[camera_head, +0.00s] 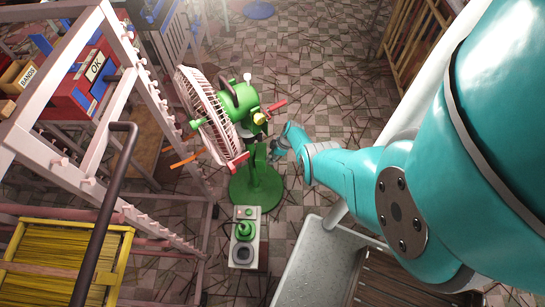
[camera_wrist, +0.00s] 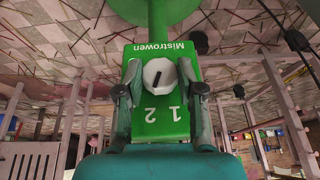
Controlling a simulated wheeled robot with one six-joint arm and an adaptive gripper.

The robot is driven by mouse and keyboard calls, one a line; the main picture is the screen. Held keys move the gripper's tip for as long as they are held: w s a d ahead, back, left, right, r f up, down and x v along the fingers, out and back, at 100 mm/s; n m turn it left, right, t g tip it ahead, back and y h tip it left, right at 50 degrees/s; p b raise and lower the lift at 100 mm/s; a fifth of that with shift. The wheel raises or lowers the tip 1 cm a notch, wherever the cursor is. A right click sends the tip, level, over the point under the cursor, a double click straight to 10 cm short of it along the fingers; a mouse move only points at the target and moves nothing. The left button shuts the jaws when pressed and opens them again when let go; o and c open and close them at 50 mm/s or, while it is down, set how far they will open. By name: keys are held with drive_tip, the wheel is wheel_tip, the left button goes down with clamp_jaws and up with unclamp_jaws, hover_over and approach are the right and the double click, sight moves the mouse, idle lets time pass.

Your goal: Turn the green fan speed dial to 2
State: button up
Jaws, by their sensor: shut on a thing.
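The green fan (camera_head: 240,100) stands on a round green base, its cage facing left in the head view. Its green panel (camera_wrist: 160,50), upside down in the wrist view, reads "Mistrowen" with the numerals 1 and 2. The dial (camera_wrist: 158,77) is a pale knob with a short black mark, slightly tilted, its lower end leaning toward the 2; I cannot tell which end is the pointer. My gripper (camera_wrist: 159,72) is shut on the dial, one finger on each side. In the head view my gripper (camera_head: 280,148) is at the fan's right side, and the dial is hidden.
A small pale device (camera_head: 245,250) with a green part stands in front of the fan base. A pink wooden frame (camera_head: 150,80) rises at left, with a yellow slatted crate (camera_head: 65,262) below. A grey tray (camera_head: 318,265) lies under my arm.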

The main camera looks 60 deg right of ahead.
drive_tip(key=o, duration=1.1)
drive_tip(key=shift+o, duration=0.2)
drive_tip(key=shift+r, duration=0.15)
drive_tip(key=v, duration=1.1)
drive_tip(key=shift+s+r, duration=0.2)
drive_tip(key=shift+r, duration=0.1)
drive_tip(key=shift+d, duration=0.1)
